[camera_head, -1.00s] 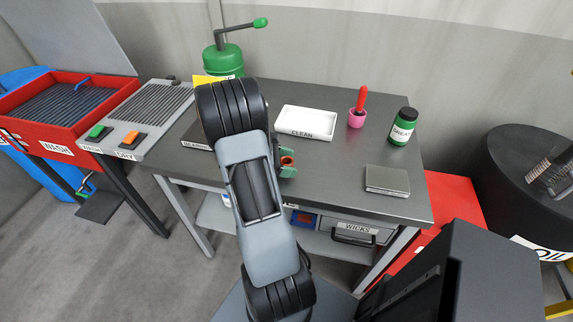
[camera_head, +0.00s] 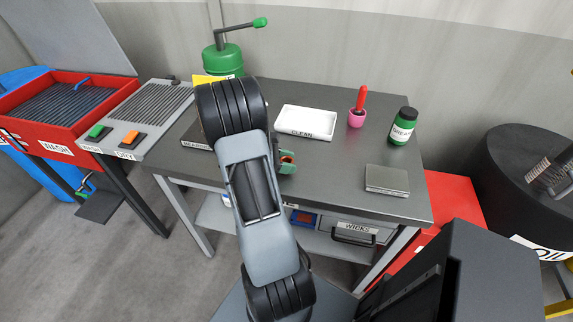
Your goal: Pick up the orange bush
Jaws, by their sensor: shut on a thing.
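The small orange bush (camera_head: 287,159) shows between the green fingertips of my gripper (camera_head: 287,161), just right of my arm in the head view. My gripper is shut on it, over the dark workbench (camera_head: 335,185) in front of the white CLEAN tray. Only a small part of the bush shows between the fingers. My arm hides most of the gripper. I cannot tell whether the bush touches the bench top.
The white CLEAN tray (camera_head: 306,123) lies behind my gripper. A pink pot (camera_head: 356,119) with a red-handled tool, a green-labelled GREASE jar (camera_head: 403,127) and a grey flat block (camera_head: 387,180) stand to the right. A green hand-lever device (camera_head: 223,60) stands behind my arm.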

